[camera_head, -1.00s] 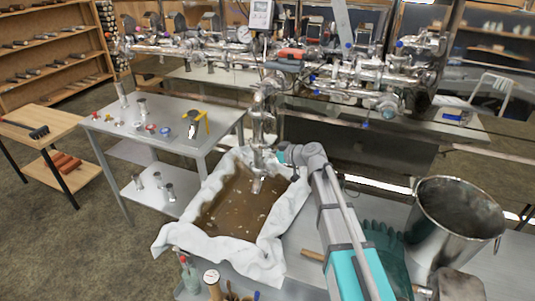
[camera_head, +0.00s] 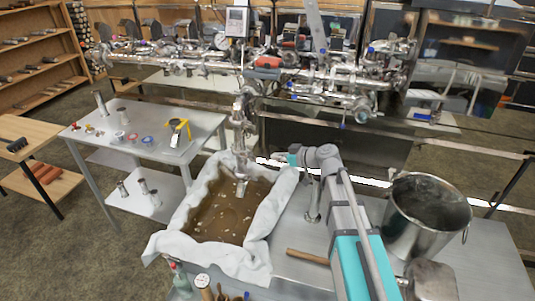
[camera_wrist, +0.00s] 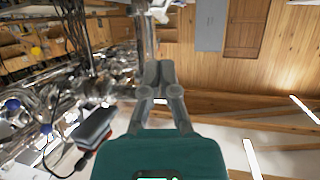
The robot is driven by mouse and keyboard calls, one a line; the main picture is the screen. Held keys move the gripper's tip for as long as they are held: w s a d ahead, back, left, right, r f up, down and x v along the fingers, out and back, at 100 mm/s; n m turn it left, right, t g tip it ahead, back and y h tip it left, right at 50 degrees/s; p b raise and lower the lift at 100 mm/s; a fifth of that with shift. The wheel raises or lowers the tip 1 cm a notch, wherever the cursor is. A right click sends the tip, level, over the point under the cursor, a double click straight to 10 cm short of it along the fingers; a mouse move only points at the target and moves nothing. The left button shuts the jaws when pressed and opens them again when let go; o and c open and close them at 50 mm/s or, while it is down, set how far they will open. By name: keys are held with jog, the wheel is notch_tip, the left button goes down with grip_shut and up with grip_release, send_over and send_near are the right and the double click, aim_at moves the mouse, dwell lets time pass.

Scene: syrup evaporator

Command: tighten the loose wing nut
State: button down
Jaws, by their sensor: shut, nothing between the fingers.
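The fingers are too small to make out there. The steel pipework (camera_head: 340,75) runs across the back, with clamps, valves and blue and red parts. I cannot pick out the loose wing nut in either view.
A pan of brown liquid with white cloth (camera_head: 262,250) stands below the pipe. A steel pot (camera_head: 425,215) is right of my arm. A side table (camera_head: 90,150) holds small parts and a yellow-handled tool (camera_head: 177,128). A red-and-black object (camera_wrist: 95,128) is left of my gripper.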

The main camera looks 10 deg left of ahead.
jog(key=shift+s+d+r, duration=0.25)
jog(key=shift+d+r, duration=0.05)
jog(key=shift+d, duration=0.25)
